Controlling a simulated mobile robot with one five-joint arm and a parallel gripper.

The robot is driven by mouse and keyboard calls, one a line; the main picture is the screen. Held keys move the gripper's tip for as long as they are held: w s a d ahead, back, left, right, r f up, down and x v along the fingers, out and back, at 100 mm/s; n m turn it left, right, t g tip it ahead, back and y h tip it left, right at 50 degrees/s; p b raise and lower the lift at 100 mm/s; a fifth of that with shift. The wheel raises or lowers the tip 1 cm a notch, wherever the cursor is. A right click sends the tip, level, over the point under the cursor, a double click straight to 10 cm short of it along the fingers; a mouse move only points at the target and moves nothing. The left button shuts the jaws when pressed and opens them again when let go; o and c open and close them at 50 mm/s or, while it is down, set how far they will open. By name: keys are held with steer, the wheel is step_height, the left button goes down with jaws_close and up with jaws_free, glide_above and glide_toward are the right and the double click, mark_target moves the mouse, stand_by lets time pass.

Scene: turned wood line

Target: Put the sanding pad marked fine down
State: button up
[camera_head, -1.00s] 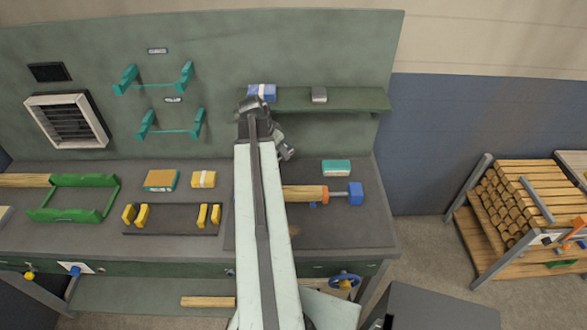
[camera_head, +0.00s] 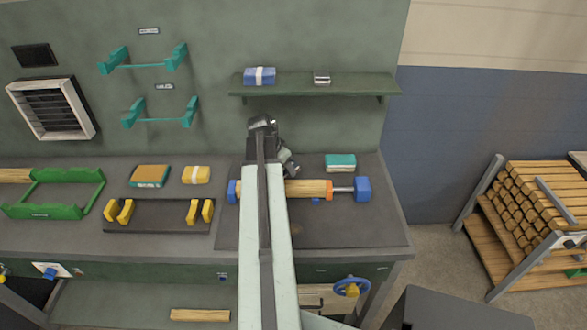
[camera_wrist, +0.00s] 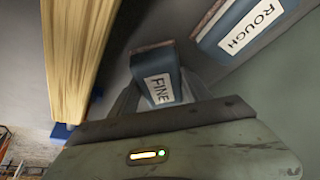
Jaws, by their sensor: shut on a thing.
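The sanding pad marked FINE (camera_wrist: 159,88) is a dark blue block with a white label and a brownish edge. My gripper (camera_wrist: 165,100) is shut on it in the wrist view. In the head view my gripper (camera_head: 268,150) is over the back of the bench, below the shelf, and my arm hides the held pad. A pad marked ROUGH (camera_wrist: 248,27) lies to the upper right of the held pad in the wrist view, apart from it. I cannot tell whether the held pad touches the bench.
A wood cylinder (camera_head: 305,188) between blue ends lies near my arm; wood also fills the wrist view's left. A teal pad (camera_head: 340,162), an orange-topped pad (camera_head: 150,176) and a yellow pad (camera_head: 196,174) lie on the bench. The shelf (camera_head: 300,90) holds two blocks.

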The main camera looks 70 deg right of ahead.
mark_target(293, 160)
steer(key=shift+s+d+r, duration=0.1)
steer(key=shift+s+d, duration=0.2)
steer(key=shift+d, duration=0.5)
steer(key=d, duration=0.1)
steer(key=s+d, duration=0.1)
steer(key=shift+d, duration=0.4)
steer(key=shift+b+x, duration=0.7)
steer(key=shift+x, duration=0.1)
steer(key=shift+s+a+r, duration=0.1)
steer(key=shift+r, duration=0.05)
steer(key=o, duration=1.3)
